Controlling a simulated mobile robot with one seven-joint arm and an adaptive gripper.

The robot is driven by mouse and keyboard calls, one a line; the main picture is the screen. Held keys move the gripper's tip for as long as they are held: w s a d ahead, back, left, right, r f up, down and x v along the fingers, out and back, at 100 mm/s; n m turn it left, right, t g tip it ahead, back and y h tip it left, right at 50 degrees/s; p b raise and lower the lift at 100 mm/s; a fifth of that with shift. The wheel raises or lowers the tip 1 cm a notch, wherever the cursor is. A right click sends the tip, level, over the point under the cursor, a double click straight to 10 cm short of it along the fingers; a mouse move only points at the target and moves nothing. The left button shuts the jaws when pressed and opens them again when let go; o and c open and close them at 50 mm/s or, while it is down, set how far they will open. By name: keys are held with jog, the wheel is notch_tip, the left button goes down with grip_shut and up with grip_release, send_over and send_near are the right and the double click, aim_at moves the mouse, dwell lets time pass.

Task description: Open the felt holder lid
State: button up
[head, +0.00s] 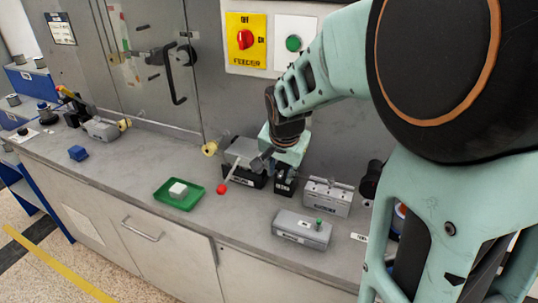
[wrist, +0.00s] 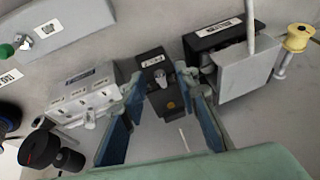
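A small black box (wrist: 158,88) with a grey knob (wrist: 160,78) on top sits between my gripper's fingers in the wrist view. It also shows in the head view (head: 285,184), partly under my wrist. The labels are too small to read, so I cannot be sure which box is the felt holder. My gripper (wrist: 168,95) is open, its blue fingers spread on either side of the black box. Nothing is held. I cannot tell whether a finger touches the box. In the head view my arm hides most of the gripper.
A black box with a grey cover (wrist: 245,75) and a red-ended lever (head: 222,188) stands close on one side, a grey labelled box (wrist: 80,98) on the other. A grey box with a green knob (head: 300,230) lies in front. A green tray (head: 179,194) holds a white block.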

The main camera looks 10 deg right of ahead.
jog(key=shift+c, duration=0.7)
jog(key=shift+f, duration=0.1)
grip_shut()
